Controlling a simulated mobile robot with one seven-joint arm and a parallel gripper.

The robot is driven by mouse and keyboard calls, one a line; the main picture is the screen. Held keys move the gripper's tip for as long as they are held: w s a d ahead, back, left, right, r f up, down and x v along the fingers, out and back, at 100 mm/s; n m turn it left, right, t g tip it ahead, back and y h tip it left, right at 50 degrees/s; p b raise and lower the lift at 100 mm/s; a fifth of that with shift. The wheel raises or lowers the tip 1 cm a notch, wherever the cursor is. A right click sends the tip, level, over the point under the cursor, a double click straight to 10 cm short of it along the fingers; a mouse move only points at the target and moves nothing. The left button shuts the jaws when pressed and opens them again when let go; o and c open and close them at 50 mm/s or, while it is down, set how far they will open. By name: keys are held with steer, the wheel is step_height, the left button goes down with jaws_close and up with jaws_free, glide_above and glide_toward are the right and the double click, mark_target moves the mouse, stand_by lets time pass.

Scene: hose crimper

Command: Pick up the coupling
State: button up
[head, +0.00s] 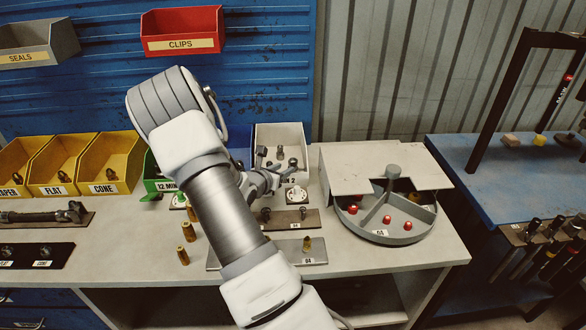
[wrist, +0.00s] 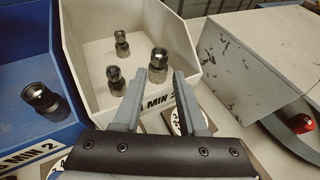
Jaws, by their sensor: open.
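Several metal couplings are in view, and I cannot tell which one the task means. In the wrist view the white bin (wrist: 84,60) holds a coupling at back left (wrist: 121,44), a coupling at front left (wrist: 114,81) and a larger coupling at right (wrist: 158,64). All three stand roughly upright. Another coupling (wrist: 41,97) leans in the blue bin at left. My gripper (wrist: 160,76) is open and empty at the white bin's front, its fingertips just below the larger coupling in the picture. In the head view my gripper (head: 268,172) is partly hidden against the white bin (head: 302,148).
A blue bin (wrist: 15,130) adjoins the white bin. A round divided tray (head: 388,239) with red-topped pieces and a grey-white cover (head: 350,160) stand right. Brass fittings (head: 188,231) stand on the bench near my arm. Yellow bins (head: 112,163) are left.

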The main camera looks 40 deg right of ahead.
mark_target(291, 164)
steer(key=shift+p+x, duration=0.3)
steer(key=shift+x, duration=2.65)
jaws_close()
